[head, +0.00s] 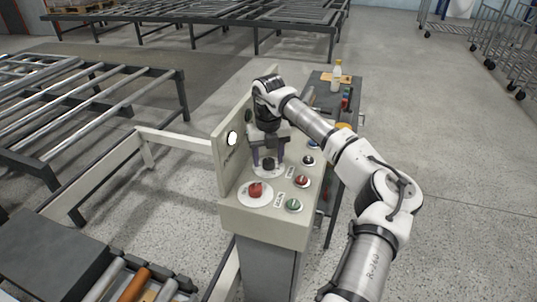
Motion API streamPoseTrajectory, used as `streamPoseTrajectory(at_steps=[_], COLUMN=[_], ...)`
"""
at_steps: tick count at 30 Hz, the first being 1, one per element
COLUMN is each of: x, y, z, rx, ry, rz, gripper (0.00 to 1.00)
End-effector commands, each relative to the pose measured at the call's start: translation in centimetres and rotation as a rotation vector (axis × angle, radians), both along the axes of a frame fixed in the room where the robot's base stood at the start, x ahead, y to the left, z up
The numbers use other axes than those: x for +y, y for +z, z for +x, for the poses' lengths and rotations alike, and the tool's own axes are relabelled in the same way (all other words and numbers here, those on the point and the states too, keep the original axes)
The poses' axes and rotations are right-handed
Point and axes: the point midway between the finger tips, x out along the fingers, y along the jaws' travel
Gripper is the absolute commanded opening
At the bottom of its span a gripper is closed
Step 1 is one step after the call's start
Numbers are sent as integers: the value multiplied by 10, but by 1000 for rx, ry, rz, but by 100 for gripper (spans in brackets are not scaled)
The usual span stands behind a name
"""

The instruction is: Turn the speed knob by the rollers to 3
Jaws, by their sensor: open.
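A cream control console (267,222) stands in the middle of the head view. On its sloped top is a black knob (268,163) on a round pale dial plate. Nearer and to the left is a red knob (255,189) on a larger white disc. My gripper (268,161) points down at the black knob, open, with one dark finger on each side of it. I cannot tell whether the fingers touch the knob. The dial marks are too small to read, so the knob's setting is unclear.
Beside the knobs are a red button (302,181), a green button (293,205) and a dark button (308,160). The console's raised back panel (231,150) is close to my gripper's left. A dark cart (344,106) with a bottle (336,76) stands behind. Roller conveyors (85,95) lie left.

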Motion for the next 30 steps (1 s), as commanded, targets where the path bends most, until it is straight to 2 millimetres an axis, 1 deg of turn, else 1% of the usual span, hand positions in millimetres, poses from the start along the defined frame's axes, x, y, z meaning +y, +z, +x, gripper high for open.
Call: streamPoseTrajectory(at_steps=[3, 10, 11, 18, 21, 30], x=[0, 0, 0, 0, 0, 0], y=[-4, -5, -5, -5, -5, -5], z=[0, 0, 0, 0, 0, 0], rx=[0, -1, 0, 0, 0, 0], ry=[0, 0, 0, 0, 0, -42], rz=[-1, -1, -1, -1, -1, 0], gripper=[54, 54, 51, 20, 9, 9])
